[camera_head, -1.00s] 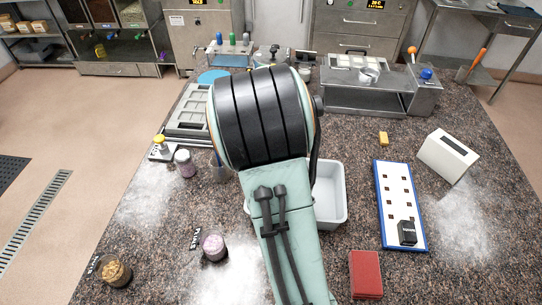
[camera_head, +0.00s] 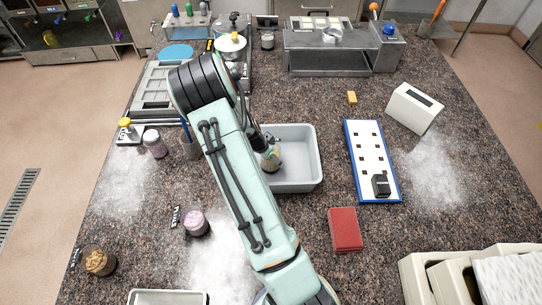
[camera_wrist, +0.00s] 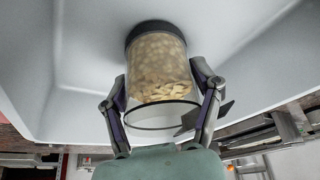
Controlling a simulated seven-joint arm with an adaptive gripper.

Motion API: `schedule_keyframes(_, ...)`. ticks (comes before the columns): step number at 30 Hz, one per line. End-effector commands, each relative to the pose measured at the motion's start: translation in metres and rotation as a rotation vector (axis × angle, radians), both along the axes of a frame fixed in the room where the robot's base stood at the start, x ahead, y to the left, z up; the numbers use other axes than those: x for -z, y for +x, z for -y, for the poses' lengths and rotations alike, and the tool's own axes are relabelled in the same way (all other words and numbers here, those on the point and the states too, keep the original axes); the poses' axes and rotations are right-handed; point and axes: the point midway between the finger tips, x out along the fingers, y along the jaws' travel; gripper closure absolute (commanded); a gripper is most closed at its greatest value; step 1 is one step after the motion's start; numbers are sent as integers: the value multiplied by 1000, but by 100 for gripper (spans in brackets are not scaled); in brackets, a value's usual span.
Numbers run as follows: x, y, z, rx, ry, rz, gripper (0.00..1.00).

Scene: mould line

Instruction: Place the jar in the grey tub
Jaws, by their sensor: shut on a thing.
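The grey tub (camera_head: 308,165) stands on the speckled worktop, right of my arm. A clear jar (camera_head: 270,160) of pale nut-like pieces is inside the tub's outline, near its left wall. It also shows in the wrist view (camera_wrist: 160,68), with a dark end against the pale tub surface (camera_wrist: 75,60). My gripper (camera_head: 265,149) is shut on the jar, with one finger on each side in the wrist view (camera_wrist: 160,103). I cannot tell whether the jar touches the tub floor. My arm hides part of the tub's left side.
Other jars stand left of my arm: a purple one (camera_head: 155,144), a pink one (camera_head: 195,224) and a brown one (camera_head: 100,263). A blue-edged board (camera_head: 370,165), a red block (camera_head: 345,230) and a white box (camera_head: 414,108) lie right of the tub.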

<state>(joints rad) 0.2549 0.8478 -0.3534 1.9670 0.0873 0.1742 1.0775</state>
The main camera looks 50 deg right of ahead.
Motion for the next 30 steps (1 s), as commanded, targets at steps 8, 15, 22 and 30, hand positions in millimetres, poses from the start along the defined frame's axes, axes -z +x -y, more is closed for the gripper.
schedule_keyframes(8, 2, 0, 0, 0, 0, 0, 8)
schedule_keyframes(15, 2, 0, 0, 0, 0, 0, 8)
schedule_keyframes(22, -24, 1, -9, -2, -2, 5, 8)
schedule_keyframes(30, -82, 1, -34, -3, -1, 5, 8)
